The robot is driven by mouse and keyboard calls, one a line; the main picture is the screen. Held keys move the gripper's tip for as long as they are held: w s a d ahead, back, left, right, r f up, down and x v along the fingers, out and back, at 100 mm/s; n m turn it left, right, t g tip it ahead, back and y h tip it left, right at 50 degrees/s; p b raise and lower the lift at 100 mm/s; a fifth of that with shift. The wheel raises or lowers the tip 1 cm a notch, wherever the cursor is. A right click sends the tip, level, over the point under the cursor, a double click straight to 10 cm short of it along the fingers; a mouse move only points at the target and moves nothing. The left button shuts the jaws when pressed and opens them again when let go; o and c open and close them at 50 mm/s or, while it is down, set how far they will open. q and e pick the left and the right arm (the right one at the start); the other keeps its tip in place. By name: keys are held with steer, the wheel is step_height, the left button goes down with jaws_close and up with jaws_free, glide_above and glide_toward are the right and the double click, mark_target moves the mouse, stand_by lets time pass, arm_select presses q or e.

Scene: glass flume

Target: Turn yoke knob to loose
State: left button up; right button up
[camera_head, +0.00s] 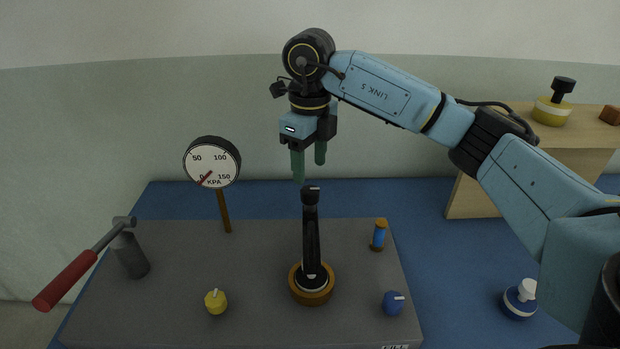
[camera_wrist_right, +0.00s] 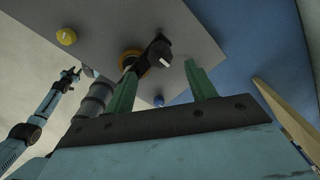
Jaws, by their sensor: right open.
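The yoke knob (camera_head: 310,195), black with a pale mark, sits at the top of a black upright arm (camera_head: 311,240) on a round wooden base (camera_head: 312,296). In the right wrist view the knob (camera_wrist_right: 160,53) shows between and beyond the fingers, nearer the left one. My right gripper (camera_head: 308,166) has green fingers pointing down just above the knob, apart and empty; they also show in the right wrist view (camera_wrist_right: 161,85). My left gripper (camera_wrist_right: 71,74) appears small at the left of the right wrist view; its finger opening is unclear.
The grey board (camera_head: 180,300) also carries a pressure gauge (camera_head: 212,162), a red-handled lever (camera_head: 68,280), a yellow knob (camera_head: 215,301), a blue knob (camera_head: 393,303) and a blue-and-orange cylinder (camera_head: 379,235). A wooden stand (camera_head: 490,190) is at the right.

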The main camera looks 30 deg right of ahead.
mark_target(310, 189)
step_height(310, 189, up, 8)
steer(key=p, duration=0.1)
steer(key=shift+f, duration=0.2)
stand_by(0.4)
